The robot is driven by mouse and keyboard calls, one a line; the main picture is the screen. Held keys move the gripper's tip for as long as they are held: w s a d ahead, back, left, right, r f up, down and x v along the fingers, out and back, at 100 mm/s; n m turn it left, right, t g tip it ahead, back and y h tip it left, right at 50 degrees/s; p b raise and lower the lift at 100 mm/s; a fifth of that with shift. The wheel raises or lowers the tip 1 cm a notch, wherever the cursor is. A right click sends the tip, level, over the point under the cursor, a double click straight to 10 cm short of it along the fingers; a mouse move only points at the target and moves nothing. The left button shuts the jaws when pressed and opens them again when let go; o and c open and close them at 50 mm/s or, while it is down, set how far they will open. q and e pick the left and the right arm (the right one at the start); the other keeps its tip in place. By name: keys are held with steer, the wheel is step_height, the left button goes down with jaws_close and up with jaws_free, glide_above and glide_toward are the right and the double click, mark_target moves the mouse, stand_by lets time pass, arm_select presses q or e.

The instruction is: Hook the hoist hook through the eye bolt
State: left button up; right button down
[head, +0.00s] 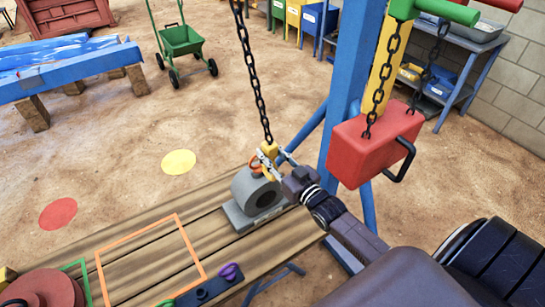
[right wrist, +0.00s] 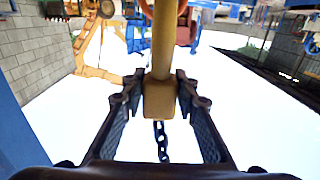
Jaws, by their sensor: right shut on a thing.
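The hoist hook's yellow block (head: 268,149) hangs at the lower end of a dark chain (head: 253,75) in the head view. My right gripper (head: 276,163) is shut on this hook. In the right wrist view the yellow block (right wrist: 160,100) sits between the two fingers of the gripper (right wrist: 158,90), with chain links (right wrist: 161,140) beyond it. The orange eye bolt (head: 256,163) stands on top of a grey housing (head: 252,192), right beside the hook. The gripper and hook partly cover the eye bolt, so I cannot tell whether the hook passes through it. My left gripper is not in view.
The grey housing stands on a wooden plank deck (head: 150,262) with an orange outlined rectangle (head: 150,260). A red block (head: 362,150) hangs on chains beside a blue post (head: 347,95), close to my right arm.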

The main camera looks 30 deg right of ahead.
steer(key=shift+w+f, duration=0.35)
steer(key=shift+f, duration=0.15)
steer(key=shift+w+r+g+p, duration=0.1)
steer(key=shift+g+p, duration=0.2)
steer(key=shift+p, duration=0.3)
steer(key=shift+w+p, duration=0.15)
steer(key=shift+p, duration=0.15)
steer(key=shift+w+f, duration=0.15)
steer(key=shift+f, duration=0.05)
steer(key=shift+w+b, duration=0.75)
steer(key=shift+w, duration=0.9)
steer(key=shift+r, duration=0.1)
